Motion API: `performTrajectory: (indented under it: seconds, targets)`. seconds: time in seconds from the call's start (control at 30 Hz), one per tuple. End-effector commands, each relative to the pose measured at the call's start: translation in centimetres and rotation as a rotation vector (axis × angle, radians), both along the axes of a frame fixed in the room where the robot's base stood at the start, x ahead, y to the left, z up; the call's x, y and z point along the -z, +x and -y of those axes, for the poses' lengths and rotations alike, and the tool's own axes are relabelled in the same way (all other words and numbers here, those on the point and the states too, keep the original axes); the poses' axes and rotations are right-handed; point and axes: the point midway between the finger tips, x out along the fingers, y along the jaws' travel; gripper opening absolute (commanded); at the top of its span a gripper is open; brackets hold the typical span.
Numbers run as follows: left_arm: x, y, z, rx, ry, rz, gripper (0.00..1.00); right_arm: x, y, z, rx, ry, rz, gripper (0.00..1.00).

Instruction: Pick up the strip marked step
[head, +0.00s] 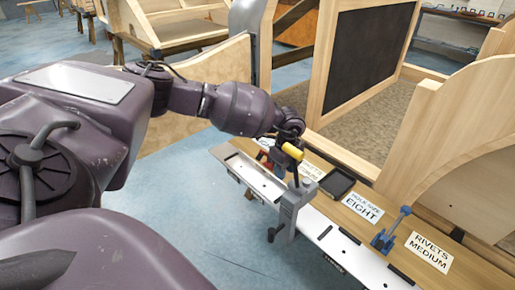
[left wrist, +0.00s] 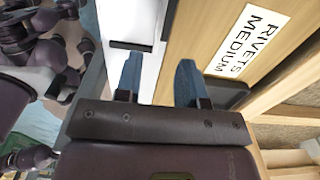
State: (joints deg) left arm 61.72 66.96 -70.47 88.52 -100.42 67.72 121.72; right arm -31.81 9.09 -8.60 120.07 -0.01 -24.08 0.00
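No strip with the word step can be read in either view. In the head view, a white strip reading "HOLE SIZE EIGHT" (head: 362,206) and one reading "RIVETS MEDIUM" (head: 429,252) lie flat on the wooden bench. Another white strip (head: 312,170) is partly covered by my left arm's end, and its text is not fully legible. In the left wrist view, my left gripper (left wrist: 158,75) is open and empty, its two blue fingers apart over the bench edge. A "RIVETS MEDIUM" strip (left wrist: 248,42) lies right of the fingers. My right gripper is not in view.
A blue upright tool (head: 390,234) stands between the two readable strips. A grey clamp (head: 290,207) sits at the bench's front edge. A black tray (head: 338,182) lies behind it. Wooden frame panels (head: 328,75) rise behind the bench. Blue floor lies clear in front.

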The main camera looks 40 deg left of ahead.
Motion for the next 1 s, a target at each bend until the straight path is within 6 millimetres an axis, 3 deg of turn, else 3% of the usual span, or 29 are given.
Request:
performTrajectory:
  seconds: [0.17,0.5,0.73,0.77,1.0]
  targets:
    - [1.0,-0.1,0.0,0.0,0.0,-0.001,0.36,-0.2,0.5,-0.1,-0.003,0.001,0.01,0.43]
    - [5.4,-0.5,0.2,-0.001,-0.001,-0.003,0.36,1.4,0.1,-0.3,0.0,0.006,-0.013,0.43]
    - [5.2,-0.4,0.2,-0.001,-0.001,0.002,0.36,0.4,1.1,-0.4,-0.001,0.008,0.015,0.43]
    - [5.2,-0.4,0.2,-0.001,-0.001,0.002,0.35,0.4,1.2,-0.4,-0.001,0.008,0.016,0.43]
    - [5.3,-0.4,0.2,-0.001,-0.001,0.002,0.0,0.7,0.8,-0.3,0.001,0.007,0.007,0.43]
